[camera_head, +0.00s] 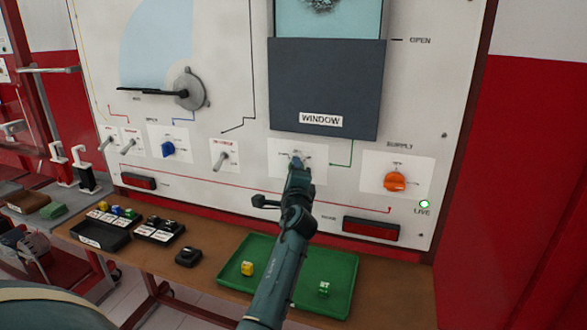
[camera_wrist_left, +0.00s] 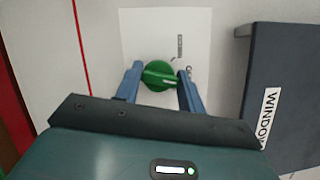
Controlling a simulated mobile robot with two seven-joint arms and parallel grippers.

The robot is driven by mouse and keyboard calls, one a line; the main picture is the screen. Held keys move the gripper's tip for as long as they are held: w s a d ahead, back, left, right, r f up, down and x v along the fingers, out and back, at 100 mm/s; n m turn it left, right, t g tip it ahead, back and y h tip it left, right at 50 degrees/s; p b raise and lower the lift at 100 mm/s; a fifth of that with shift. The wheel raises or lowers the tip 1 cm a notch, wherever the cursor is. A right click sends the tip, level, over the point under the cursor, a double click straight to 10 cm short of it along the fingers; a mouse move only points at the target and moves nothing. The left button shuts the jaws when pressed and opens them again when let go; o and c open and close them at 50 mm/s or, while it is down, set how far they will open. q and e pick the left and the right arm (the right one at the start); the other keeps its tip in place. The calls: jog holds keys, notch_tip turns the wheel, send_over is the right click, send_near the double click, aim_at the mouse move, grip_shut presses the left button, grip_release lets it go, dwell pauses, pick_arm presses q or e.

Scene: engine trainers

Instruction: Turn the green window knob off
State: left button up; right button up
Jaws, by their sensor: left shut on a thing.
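The green window knob (camera_wrist_left: 158,75) sits on a white label plate (camera_wrist_left: 193,22) in the left wrist view, with a pale line across its face toward the right. My left gripper (camera_wrist_left: 159,88) has its two fingers on either side of the knob and is shut on it. In the head view my left gripper (camera_head: 299,163) is at the panel below the WINDOW sign (camera_head: 321,119) and hides the knob. My right gripper is not in view.
The panel (camera_head: 232,75) also carries a blue knob (camera_head: 168,149), an orange supply knob (camera_head: 395,181), a lit green LIVE lamp (camera_head: 424,204) and several toggle switches. Below, a wooden table holds a green tray (camera_head: 345,262) with small blocks and black trays (camera_head: 97,235).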

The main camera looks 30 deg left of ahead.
pick_arm(q)
jog(key=shift+r+n+g+p, duration=0.1)
jog(key=shift+n+g+p, duration=0.55)
jog(key=shift+n, duration=0.55)
jog(key=o, duration=1)
jog(key=shift+s, duration=0.1)
